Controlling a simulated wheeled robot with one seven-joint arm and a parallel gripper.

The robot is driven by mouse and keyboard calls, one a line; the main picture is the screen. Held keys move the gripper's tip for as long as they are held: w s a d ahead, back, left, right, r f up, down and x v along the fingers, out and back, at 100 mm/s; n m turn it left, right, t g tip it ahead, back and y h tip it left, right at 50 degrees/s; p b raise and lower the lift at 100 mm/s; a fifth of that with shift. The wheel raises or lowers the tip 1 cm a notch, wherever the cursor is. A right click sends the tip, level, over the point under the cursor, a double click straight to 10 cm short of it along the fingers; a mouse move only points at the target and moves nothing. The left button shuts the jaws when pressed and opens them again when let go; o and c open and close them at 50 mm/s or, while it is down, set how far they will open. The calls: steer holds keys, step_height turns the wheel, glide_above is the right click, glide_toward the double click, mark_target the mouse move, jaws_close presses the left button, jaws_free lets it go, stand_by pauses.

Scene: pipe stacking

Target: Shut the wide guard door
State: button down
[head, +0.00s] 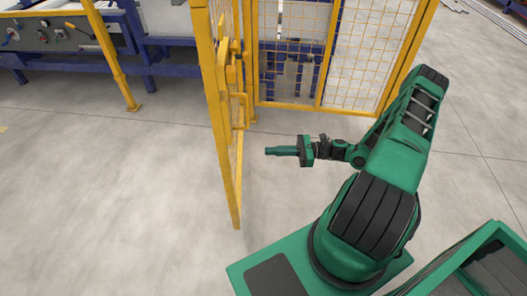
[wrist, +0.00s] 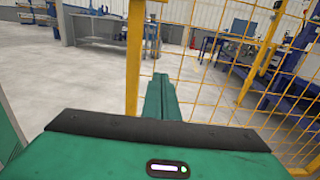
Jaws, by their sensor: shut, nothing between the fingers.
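The wide guard door (head: 230,165) is a yellow frame with wire mesh. It stands open in the head view, seen nearly edge-on, and juts toward me from the yellow fence. A yellow handle (head: 241,110) is on its right face. My gripper (head: 268,151) is shut and empty, right of the door, pointing left at it with a gap between. In the wrist view the shut fingers (wrist: 160,78) point toward the door's upright edge post (wrist: 135,60), with the mesh (wrist: 215,85) to its right. Contact is not visible.
Fixed yellow mesh fence panels (head: 330,55) stand behind the door and to its right. A machine with a control panel (head: 50,35) and blue legs is at the back left. The grey floor (head: 110,200) left of the door is clear.

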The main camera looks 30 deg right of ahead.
steer(key=x, duration=1.2)
steer(key=shift+w+a, duration=0.1)
steer(key=shift+a, duration=0.05)
